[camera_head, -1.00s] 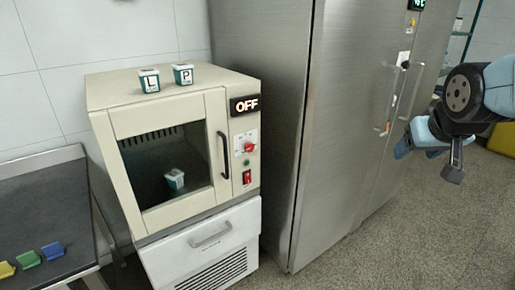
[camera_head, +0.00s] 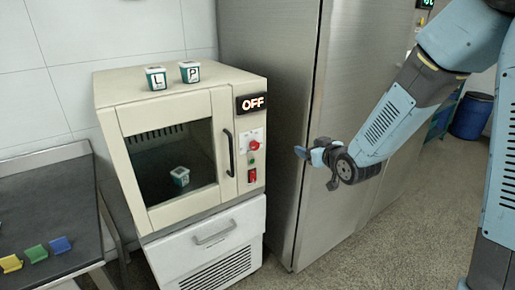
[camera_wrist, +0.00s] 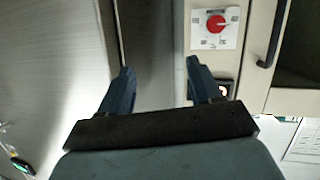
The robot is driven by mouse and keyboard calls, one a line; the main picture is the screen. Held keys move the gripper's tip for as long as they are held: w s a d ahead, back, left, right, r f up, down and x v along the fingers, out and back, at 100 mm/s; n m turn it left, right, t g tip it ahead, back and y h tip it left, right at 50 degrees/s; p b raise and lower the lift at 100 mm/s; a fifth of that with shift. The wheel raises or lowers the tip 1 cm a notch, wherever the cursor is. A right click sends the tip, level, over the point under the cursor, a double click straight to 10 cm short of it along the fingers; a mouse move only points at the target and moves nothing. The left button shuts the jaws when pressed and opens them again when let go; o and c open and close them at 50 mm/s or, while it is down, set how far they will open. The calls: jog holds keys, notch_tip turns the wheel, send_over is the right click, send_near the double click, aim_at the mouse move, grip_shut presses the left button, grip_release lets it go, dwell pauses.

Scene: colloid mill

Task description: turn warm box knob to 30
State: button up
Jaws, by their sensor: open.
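The warm box (camera_head: 176,146) is a cream cabinet with a dark window and a display reading OFF (camera_head: 252,102). Its red knob (camera_head: 254,146) sits on a white plate below the display. The knob also shows in the wrist view (camera_wrist: 216,23), at the top right, ahead of the fingers. My gripper (camera_head: 309,154) is to the right of the knob in the head view, in front of the steel cabinet and apart from the box. In the wrist view my gripper (camera_wrist: 157,80) has its two blue fingers spread with nothing between them.
A red switch (camera_head: 252,175) and black door handle (camera_head: 229,153) are near the knob. Cups L (camera_head: 156,78) and P (camera_head: 189,72) stand on the box; another cup (camera_head: 180,176) is inside. The tall steel cabinet (camera_head: 290,70) stands close on the right. Open floor lies in front.

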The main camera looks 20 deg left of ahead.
aim_at(256, 146)
jog(key=s+a+f+n+y, duration=0.1)
jog(key=s+a+f+y, duration=0.2)
jog(key=a+f+y, duration=0.45)
jog(key=w+a+h, duration=0.1)
jog(key=w+a, duration=0.2)
jog(key=a, duration=0.1)
jog(key=w+a+r, duration=0.1)
jog(key=w+a, duration=0.2)
jog(key=w+a+h, duration=0.1)
jog(key=w+a, duration=0.2)
jog(key=a, duration=0.1)
jog(key=shift+w+a+r+h, duration=0.1)
jog(key=shift+a+r+h, duration=0.15)
jog(key=shift+a+h, duration=0.1)
jog(key=shift+c, duration=0.5)
jog(key=shift+d, duration=0.15)
jog(key=c, duration=0.9)
